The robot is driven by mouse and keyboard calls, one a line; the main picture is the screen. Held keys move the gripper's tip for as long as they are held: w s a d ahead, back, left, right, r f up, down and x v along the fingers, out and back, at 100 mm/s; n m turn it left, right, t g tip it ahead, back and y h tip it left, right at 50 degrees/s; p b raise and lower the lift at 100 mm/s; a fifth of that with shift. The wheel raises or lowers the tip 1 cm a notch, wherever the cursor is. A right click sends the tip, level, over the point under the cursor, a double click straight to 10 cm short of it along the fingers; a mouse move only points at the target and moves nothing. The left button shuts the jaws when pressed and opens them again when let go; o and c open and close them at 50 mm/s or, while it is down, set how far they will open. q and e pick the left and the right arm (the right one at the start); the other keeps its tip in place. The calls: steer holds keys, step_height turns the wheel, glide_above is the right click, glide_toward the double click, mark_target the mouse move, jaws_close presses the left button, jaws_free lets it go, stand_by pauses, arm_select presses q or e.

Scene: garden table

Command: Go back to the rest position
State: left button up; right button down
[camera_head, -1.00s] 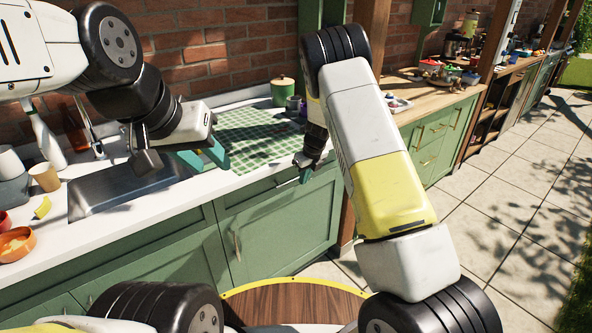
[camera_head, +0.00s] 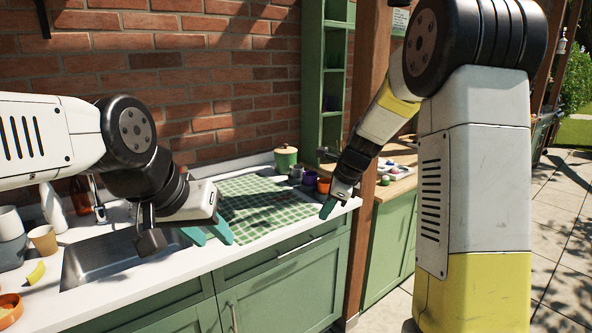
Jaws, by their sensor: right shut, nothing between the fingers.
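My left gripper (camera_head: 210,234) hangs over the counter's front part, between the sink and the green checked cloth. Its two teal fingers show apart, with nothing seen between them. My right gripper (camera_head: 327,208) is at the counter's right end, near the cloth's right side. Its teal fingertips are together and hold nothing. My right arm fills much of the right of the view. I cannot tell whether either gripper touches the counter.
The green checked cloth (camera_head: 262,206) lies flat on the white counter. A sink (camera_head: 104,262) is left of it. A lidded green pot (camera_head: 286,158), a purple cup (camera_head: 310,178) and an orange cup (camera_head: 324,185) stand behind. A wooden post (camera_head: 364,232) rises beside my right gripper.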

steer(key=s+d+r+n+t, duration=0.1)
steer(key=s+d+r+n, duration=0.1)
steer(key=s+n, duration=0.5)
steer(key=s+d+r+n+t+h, duration=0.1)
steer(key=s+r+n, duration=0.4)
steer(key=s, duration=0.6)
steer(key=s+d+r+n+t, duration=0.1)
steer(key=s+r+n, duration=0.3)
steer(key=s+n, duration=0.5)
steer(key=shift+d, duration=0.8)
